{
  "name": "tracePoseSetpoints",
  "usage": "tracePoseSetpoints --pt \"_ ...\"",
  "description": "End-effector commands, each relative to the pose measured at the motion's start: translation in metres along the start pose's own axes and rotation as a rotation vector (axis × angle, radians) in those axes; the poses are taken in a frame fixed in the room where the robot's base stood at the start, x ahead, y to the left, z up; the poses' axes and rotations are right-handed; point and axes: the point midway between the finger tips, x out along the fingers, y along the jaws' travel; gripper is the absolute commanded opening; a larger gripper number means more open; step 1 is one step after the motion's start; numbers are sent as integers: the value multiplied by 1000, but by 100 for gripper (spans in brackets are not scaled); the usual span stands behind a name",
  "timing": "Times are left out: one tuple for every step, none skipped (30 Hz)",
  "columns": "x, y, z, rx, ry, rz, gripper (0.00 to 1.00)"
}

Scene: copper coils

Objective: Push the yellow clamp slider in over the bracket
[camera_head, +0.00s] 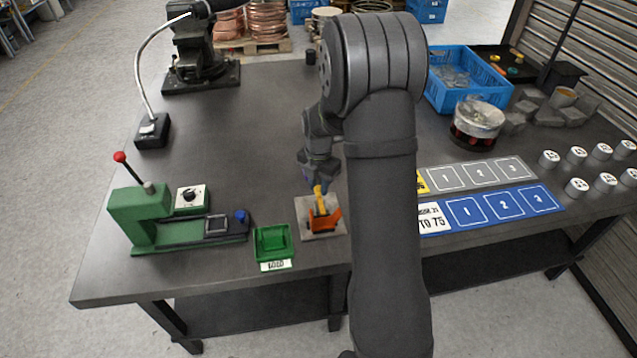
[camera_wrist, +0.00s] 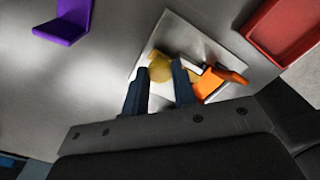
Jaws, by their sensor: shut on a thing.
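The yellow clamp slider (camera_head: 320,194) stands at the orange bracket (camera_head: 328,218) on a light metal plate (camera_head: 303,210) near the table's front edge. My gripper (camera_head: 319,180) reaches down to the slider from behind. In the wrist view, my gripper's two dark fingers (camera_wrist: 160,80) are shut on the yellow slider (camera_wrist: 161,66), one on each side. The orange bracket (camera_wrist: 213,83) lies just right of the fingers there, with a white piece beside it. My fingers hide part of the slider, so how far it sits over the bracket cannot be told.
A green tray (camera_head: 258,244) stands left of the plate, and a green press (camera_head: 140,216) further left. A blue numbered mat (camera_head: 486,208) lies to the right. The wrist view also shows a purple angle piece (camera_wrist: 70,22) and a red tray (camera_wrist: 262,45) near the plate.

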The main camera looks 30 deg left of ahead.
Motion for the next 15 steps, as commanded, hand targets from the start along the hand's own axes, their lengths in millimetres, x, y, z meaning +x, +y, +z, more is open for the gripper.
tracePoseSetpoints --pt "-1 -5 -4 0 0 0 0" --pt "-1 -8 -8 0 0 0 0" --pt "-1 -12 -12 0 0 0 0" --pt "-1 -15 -15 0 0 0 0" --pt "-1 -17 -17 0 0 0 0" --pt "-1 -21 -21 0 0 0 0" --pt "-1 -22 -22 0 0 0 0" --pt "-1 -24 -24 0 0 1 0" --pt "-1 -25 -25 0 0 1 0" --pt "-1 -26 -26 0 0 0 0" --pt "-1 -26 -26 0 0 0 0" --pt "0 -26 -26 0 1 -1 0" --pt "0 -26 -26 0 2 -2 0" --pt "0 -26 -26 0 2 -2 0" --pt "0 -26 -26 0 3 -3 0"
